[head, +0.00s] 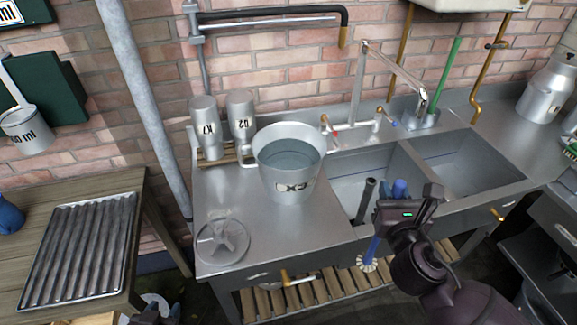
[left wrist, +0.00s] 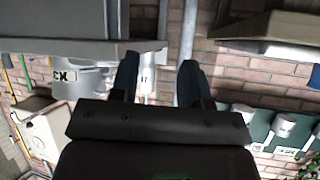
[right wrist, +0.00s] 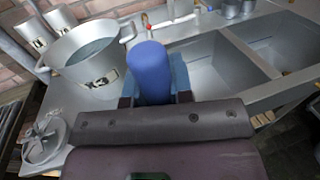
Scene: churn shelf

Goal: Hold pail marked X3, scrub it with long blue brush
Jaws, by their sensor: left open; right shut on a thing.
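The metal pail marked X3 (head: 288,181) stands upright on the left drainboard of the sink bench; its marking also faces the right wrist view (right wrist: 103,80). It shows upside down in the left wrist view (left wrist: 88,82). My right gripper (head: 405,203) is shut on the long blue brush (head: 373,246), above the front edge of the sink. The brush's pale bristle head (head: 367,263) hangs low in front of the bench; its blue handle end fills the right wrist view's middle (right wrist: 150,68). My left gripper (head: 160,313) is open and empty, low in front, apart from the pail.
Cans marked K7 (head: 205,128) and another (head: 241,115) stand inverted behind the pail. Two sink basins (head: 465,158) are right. A ribbed tray (head: 80,250) lies on the left wooden table.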

